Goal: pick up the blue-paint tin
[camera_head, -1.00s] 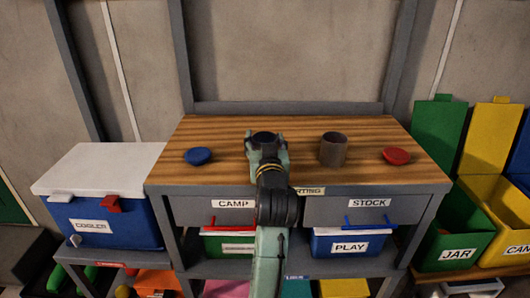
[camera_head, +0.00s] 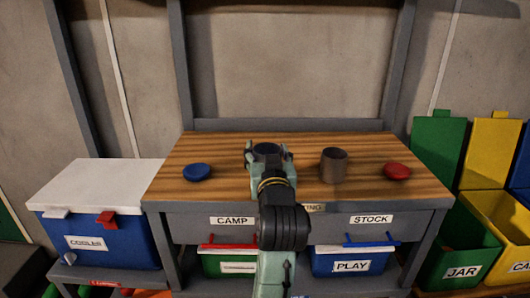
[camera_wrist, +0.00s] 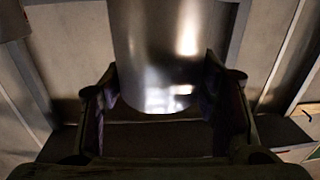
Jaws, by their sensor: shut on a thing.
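My gripper (camera_head: 266,155) is over the middle of the wooden bench top (camera_head: 230,143), shut on an open metal tin. In the wrist view the tin (camera_wrist: 165,45) is a shiny grey cylinder between the two fingers. Its dark open top shows in the head view, but the paint colour cannot be read. I cannot tell whether its base touches the bench. A second, brownish-grey open tin (camera_head: 333,166) stands upright to the right, apart from my gripper. A blue round lid or dish (camera_head: 197,172) lies to the left.
A red round lid or dish (camera_head: 397,171) lies at the right of the bench. Below are drawers marked CAMP (camera_head: 232,221) and STOCK (camera_head: 371,219). A blue cooler (camera_head: 95,240) stands left; green (camera_head: 465,250) and yellow bins stand right.

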